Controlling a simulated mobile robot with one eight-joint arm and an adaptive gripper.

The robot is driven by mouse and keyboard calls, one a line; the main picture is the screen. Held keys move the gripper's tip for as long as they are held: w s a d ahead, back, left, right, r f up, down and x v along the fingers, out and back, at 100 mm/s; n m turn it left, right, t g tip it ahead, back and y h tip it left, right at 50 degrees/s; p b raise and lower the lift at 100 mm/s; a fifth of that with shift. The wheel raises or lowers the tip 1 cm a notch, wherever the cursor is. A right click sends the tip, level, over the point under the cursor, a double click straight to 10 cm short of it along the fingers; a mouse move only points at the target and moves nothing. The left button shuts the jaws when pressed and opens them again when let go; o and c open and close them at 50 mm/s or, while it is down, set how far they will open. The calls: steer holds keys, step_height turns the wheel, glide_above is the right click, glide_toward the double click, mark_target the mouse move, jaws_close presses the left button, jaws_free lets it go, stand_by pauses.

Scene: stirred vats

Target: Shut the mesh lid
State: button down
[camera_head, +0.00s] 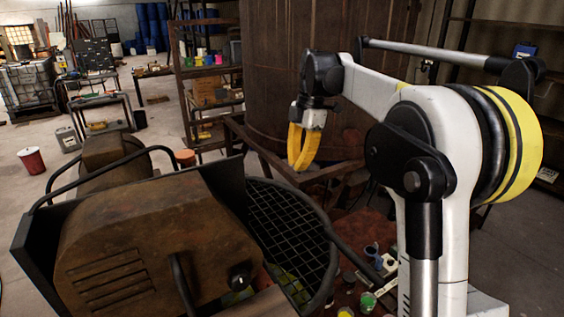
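The mesh lid (292,232) is a round black grid with a dark rim, right of the rusty motor housing. It looks tilted, but I cannot tell how far open it stands. A dark bar (350,250) runs along its right side. Yellow-green patches show below the grid, and the housing hides its left part. My gripper (301,166) has yellow fingers pointing down, above and behind the lid in the picture, apart from it. Nothing shows between the fingers, and their gap is unclear.
The rusty motor housing (160,240) and a black curved rail (110,165) fill the lower left. Small paint pots (368,301) stand right of the lid. A large brown vat (290,80) and a shelf rack (205,75) stand behind. Open floor lies at the far left.

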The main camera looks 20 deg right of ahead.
mark_target(310, 203)
steer(key=d+f+b, duration=0.1)
steer(key=f, duration=0.2)
steer(key=d+f+b, duration=0.2)
steer(key=f, duration=0.2)
steer(key=w+d+f+b, duration=0.1)
steer(key=d+f+b, duration=0.1)
steer(key=f, duration=0.2)
steer(key=shift+w+d+f, duration=0.1)
steer(key=shift+d+f, duration=0.1)
steer(key=shift+f, duration=0.05)
steer(key=shift+d+f+b, duration=0.2)
steer(key=shift+f+b, duration=0.5)
steer(key=shift+f, duration=0.3)
steer(key=shift+r, duration=0.1)
